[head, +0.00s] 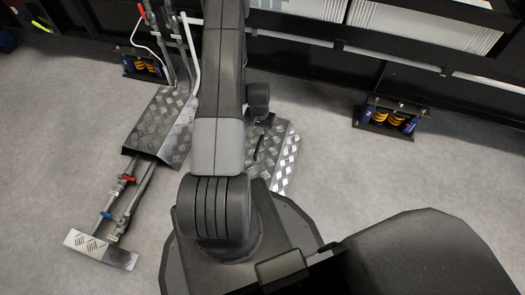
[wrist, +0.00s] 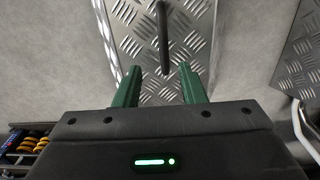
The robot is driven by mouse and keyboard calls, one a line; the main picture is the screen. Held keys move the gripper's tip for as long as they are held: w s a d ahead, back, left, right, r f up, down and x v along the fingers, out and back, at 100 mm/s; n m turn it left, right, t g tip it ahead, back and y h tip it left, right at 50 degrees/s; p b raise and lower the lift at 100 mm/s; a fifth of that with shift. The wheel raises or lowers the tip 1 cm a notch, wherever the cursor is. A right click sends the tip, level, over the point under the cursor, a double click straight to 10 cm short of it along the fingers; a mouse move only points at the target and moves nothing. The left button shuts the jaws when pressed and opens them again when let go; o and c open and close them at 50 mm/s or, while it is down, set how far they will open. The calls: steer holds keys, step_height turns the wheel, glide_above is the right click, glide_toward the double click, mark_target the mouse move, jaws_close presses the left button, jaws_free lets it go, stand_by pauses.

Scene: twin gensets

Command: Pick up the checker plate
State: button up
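A silver checker plate (head: 287,158) with sloped sides lies on the floor just right of my arm in the head view, and my arm hides part of it. It also fills the upper middle of the wrist view (wrist: 194,42). A dark bar handle (wrist: 163,28) runs along its top. My gripper (wrist: 159,72) is over the plate with its green fingers apart. The near end of the handle shows between the fingertips, with a gap on each side. I cannot tell whether the fingertips reach down to the handle. In the head view my arm mostly hides the gripper.
A second checker plate (head: 151,132) lies left of my arm, by pipes with red-handled and blue valves. A smaller stepped checker piece (head: 101,248) lies at front left. Spring mounts (head: 391,117) and dark frame rails stand behind.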

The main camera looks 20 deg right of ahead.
mark_target(259, 144)
step_height(259, 144, down, 6)
steer(key=shift+f+b, duration=0.15)
steer(key=shift+b, duration=0.6)
steer(key=f, duration=0.1)
steer(key=f+b, duration=0.1)
steer(key=f, duration=0.1)
steer(key=f+b, duration=0.1)
steer(key=f, duration=0.1)
steer(key=shift+w+a+f, duration=0.15)
steer(key=shift+w+a, duration=0.05)
steer(key=shift+w, duration=0.05)
jaws_close()
stand_by(0.6)
